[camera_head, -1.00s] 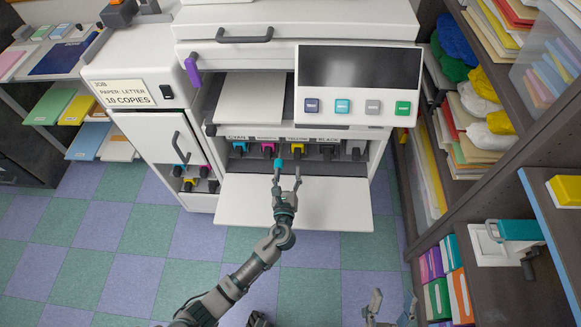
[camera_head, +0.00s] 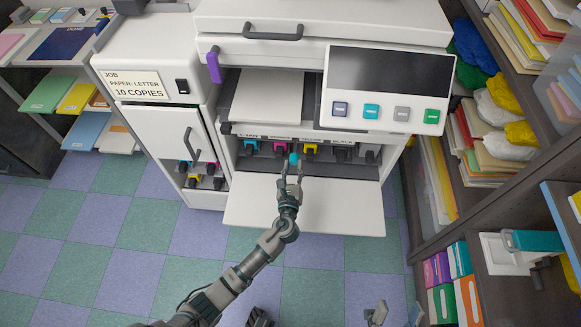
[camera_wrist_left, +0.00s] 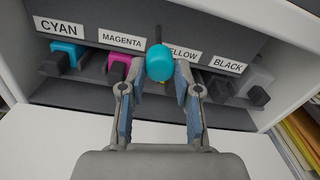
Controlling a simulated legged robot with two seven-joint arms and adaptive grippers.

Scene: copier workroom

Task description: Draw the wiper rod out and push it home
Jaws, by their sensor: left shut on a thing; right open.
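The wiper rod shows as a teal rounded knob (camera_head: 293,158) on a thin dark stem, between the magenta and yellow cartridges in the copier's open bay. It is large in the left wrist view (camera_wrist_left: 159,62), in front of the yellow label. My left gripper (camera_head: 292,169) has its fingers on either side of the knob and is shut on it; the fingertips also show in the left wrist view (camera_wrist_left: 155,82). How far the rod stands out of the bay is hard to tell. My right gripper (camera_head: 396,314) is open and empty at the bottom edge, partly cut off.
The lowered white front door (camera_head: 340,210) lies under my left arm. The control panel (camera_head: 388,90) overhangs the bay at the right. Cyan, magenta (camera_wrist_left: 118,66), yellow and black cartridges sit close around the knob. Shelves (camera_head: 500,195) stand at the right; the checkered floor is clear.

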